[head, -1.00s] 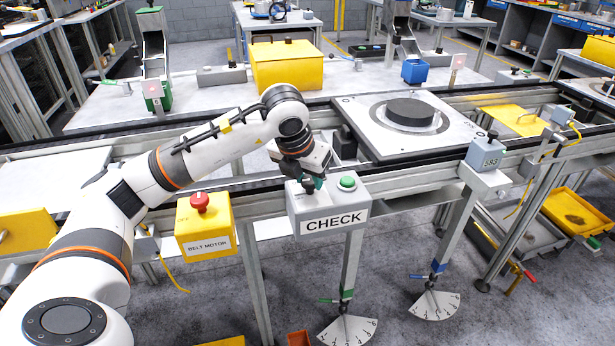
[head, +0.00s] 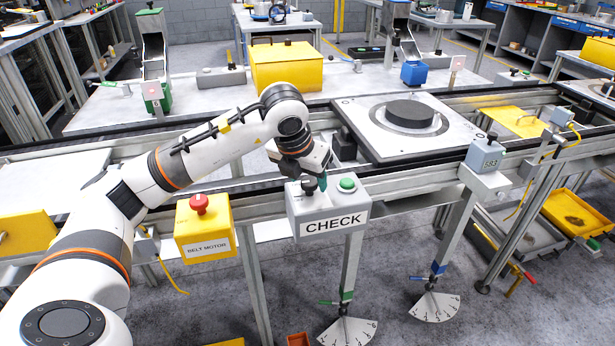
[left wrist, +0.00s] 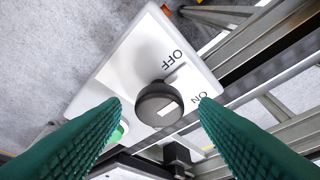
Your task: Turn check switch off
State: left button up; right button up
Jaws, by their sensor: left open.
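The check switch is a dark round knob (head: 309,186) on top of the grey CHECK box (head: 300,219), left of a green button (head: 347,184). In the left wrist view the knob (left wrist: 158,98) has a white mark that points roughly toward the ON label (left wrist: 203,97). The OFF label (left wrist: 178,58) is above it. My left gripper (head: 319,182) is at the knob in the head view. In the left wrist view its green fingers (left wrist: 160,106) are open, one on each side of the knob, with gaps. My right gripper is not in view.
A yellow BELT MOTOR box (head: 206,243) with a red button stands left of the CHECK box. The conveyor runs behind, carrying a pallet (head: 365,135) with a dark disc (head: 410,113). A grey 583 box (head: 486,155) is at the right.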

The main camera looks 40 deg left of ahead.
pick_arm(q)
jog(key=v, duration=1.1)
jog(key=shift+r, duration=0.25)
jog(key=shift+s, duration=0.15)
